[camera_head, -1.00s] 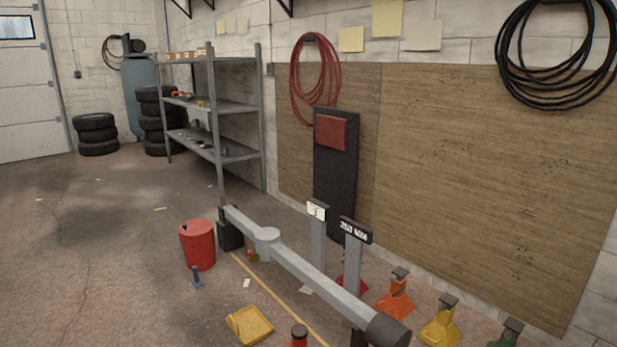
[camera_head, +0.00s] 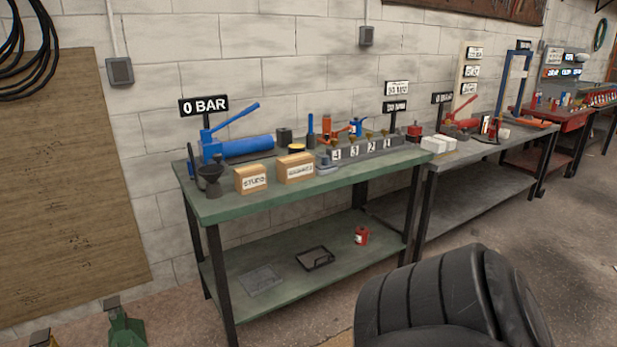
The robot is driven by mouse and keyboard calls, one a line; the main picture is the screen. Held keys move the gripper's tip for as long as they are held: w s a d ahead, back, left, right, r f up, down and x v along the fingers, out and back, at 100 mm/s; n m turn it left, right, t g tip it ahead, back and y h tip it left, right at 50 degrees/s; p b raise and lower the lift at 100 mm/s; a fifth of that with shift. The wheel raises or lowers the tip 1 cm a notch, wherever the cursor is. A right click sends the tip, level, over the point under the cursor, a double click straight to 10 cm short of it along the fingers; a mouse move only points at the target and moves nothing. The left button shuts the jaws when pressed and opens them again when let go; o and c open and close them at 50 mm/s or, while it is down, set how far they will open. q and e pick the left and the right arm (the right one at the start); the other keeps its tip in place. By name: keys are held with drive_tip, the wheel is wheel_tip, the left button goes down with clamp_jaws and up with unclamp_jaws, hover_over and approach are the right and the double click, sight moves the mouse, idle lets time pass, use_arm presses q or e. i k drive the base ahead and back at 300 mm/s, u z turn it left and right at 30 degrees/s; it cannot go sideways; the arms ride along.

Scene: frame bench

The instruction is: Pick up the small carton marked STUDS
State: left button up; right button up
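The small tan carton marked STUDS (camera_head: 251,179) stands upright near the front edge of the green-topped bench (camera_head: 225,208), toward its left end. A similar, slightly wider tan carton (camera_head: 296,168) with a white label stands just to its right, with a small gap between them. A dark funnel-shaped piece (camera_head: 209,178) stands close to its left. Neither of my grippers is in view.
A red can (camera_head: 361,236) sits on the lower shelf. A large black ribbed, tyre-like shape (camera_head: 440,300) fills the lower right foreground, before the bench.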

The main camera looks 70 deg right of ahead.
sight(249, 179)
drive_tip(key=z, duration=2.75)
drive_tip(key=k, duration=1.3)
drive_tip(key=z, duration=0.75)
drive_tip(key=i, duration=1.6)
drive_tip(key=u, duration=0.95)
drive_tip(key=i, duration=1.6)
drive_tip(key=u, duration=1.25)
